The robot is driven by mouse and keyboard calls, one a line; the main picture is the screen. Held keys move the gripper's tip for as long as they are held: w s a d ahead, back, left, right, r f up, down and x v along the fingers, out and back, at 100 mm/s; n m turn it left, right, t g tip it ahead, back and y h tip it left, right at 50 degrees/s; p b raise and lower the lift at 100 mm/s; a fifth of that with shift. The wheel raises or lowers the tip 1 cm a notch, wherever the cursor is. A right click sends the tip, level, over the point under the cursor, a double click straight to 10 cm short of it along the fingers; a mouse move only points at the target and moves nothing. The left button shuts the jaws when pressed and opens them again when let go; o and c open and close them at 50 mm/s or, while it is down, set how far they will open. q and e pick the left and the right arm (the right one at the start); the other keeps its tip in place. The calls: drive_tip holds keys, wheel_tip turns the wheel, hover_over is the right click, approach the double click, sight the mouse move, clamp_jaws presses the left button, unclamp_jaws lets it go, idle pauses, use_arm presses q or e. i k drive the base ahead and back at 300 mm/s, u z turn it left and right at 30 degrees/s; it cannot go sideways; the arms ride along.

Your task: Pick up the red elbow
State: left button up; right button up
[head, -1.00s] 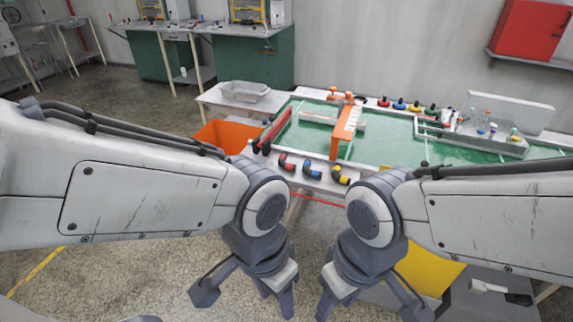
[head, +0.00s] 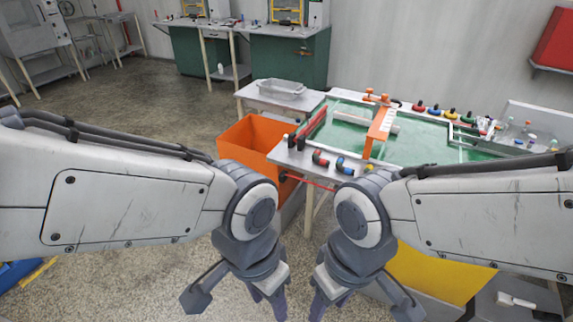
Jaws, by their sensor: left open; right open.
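The red elbow (head: 320,158), a short curved piece with dark ends, lies on the near left edge of the work table. A blue elbow (head: 345,165) lies just right of it. A yellow elbow is mostly hidden behind my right arm. My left gripper (head: 267,298) points down, open and empty, over the floor in front of the table. My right gripper (head: 325,302) also points down, open and empty, beside it. Both are well short of the red elbow and lower in the picture.
An orange bin (head: 248,142) stands against the table's left side. An orange bracket (head: 380,132) stands on the green table top (head: 425,147). A clear tray (head: 281,87) sits at the back left. The floor at left is open.

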sight(322, 162)
drive_tip(key=z, duration=0.15)
drive_tip(key=k, duration=0.25)
drive_tip(key=u, duration=1.25)
drive_tip(key=i, duration=2.3)
drive_tip(key=z, duration=1.65)
drive_tip(key=i, duration=0.85)
drive_tip(key=z, duration=0.85)
